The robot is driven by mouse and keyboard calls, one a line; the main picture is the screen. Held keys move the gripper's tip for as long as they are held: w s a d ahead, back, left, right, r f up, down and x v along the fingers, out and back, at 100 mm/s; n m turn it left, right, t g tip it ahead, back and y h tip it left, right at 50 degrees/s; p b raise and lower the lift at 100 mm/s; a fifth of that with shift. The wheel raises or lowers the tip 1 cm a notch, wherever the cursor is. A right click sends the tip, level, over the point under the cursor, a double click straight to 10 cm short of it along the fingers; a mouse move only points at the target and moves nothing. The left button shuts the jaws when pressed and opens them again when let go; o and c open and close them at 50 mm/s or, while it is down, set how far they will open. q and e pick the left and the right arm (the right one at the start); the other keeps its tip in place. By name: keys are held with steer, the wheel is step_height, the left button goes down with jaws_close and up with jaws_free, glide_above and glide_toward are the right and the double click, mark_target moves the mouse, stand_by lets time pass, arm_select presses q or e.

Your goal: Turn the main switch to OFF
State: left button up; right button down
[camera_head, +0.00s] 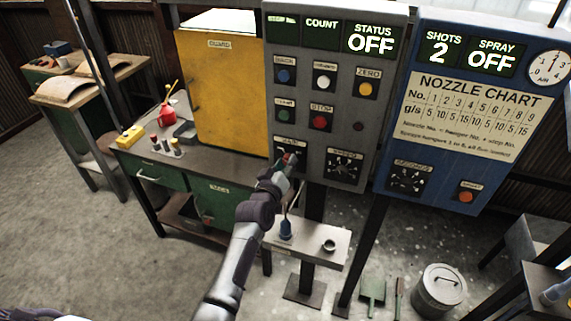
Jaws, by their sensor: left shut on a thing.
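The grey control panel (340,60) stands at the upper middle, with its status display (370,39) reading OFF. The main switch (289,157) is at the panel's lower left, under a small label; a bit of red shows at it. My left gripper (289,163) is at the switch, shut on it, and covers most of it. The switch's pointer and its exact position are hidden. My right gripper is not in view.
The speed dial (345,166) sits close to the right of my gripper. A yellow guard (222,90) stands left of the panel. A blue spray panel (470,120) stands at right.

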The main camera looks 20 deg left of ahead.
arm_select(q)
steer(key=shift+f, duration=0.15)
steer(key=o, duration=1.2)
steer(key=shift+c, duration=0.2)
steer(key=s+r, duration=0.1)
steer(key=s, duration=1.1)
steer(key=shift+a+r, duration=0.15)
steer(key=shift+a, duration=0.05)
